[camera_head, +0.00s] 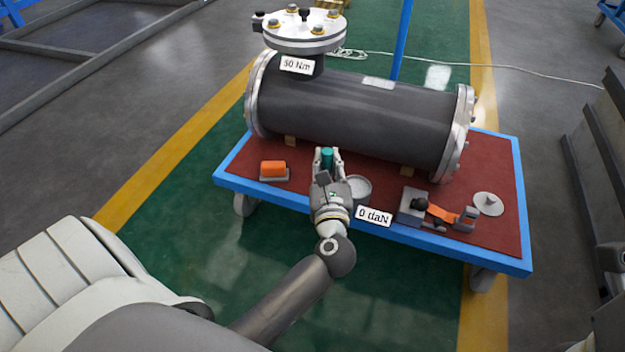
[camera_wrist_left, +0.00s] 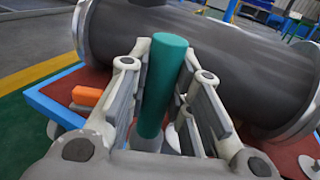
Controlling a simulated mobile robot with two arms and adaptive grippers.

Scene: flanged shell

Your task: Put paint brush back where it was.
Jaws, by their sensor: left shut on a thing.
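The paint brush shows as an upright teal handle (camera_head: 327,158), and the same teal handle (camera_wrist_left: 163,85) is large in the left wrist view. My left gripper (camera_head: 328,160) is shut on it, with a finger on each side. The gripper is over the front part of the red-topped table (camera_head: 235,171), in front of the dark shell. The brush's lower end is hidden by my gripper. A round grey pot (camera_head: 358,186) stands just right of the gripper, partly hidden by it. My right gripper is not in view.
The dark flanged shell (camera_head: 370,110) lies across the back of the table. An orange block (camera_head: 273,168) sits on the left. A grey device with an orange strap (camera_head: 440,213) and a pale disc (camera_head: 488,203) are on the right. A "0 daN" label (camera_head: 373,215) shows near the pot.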

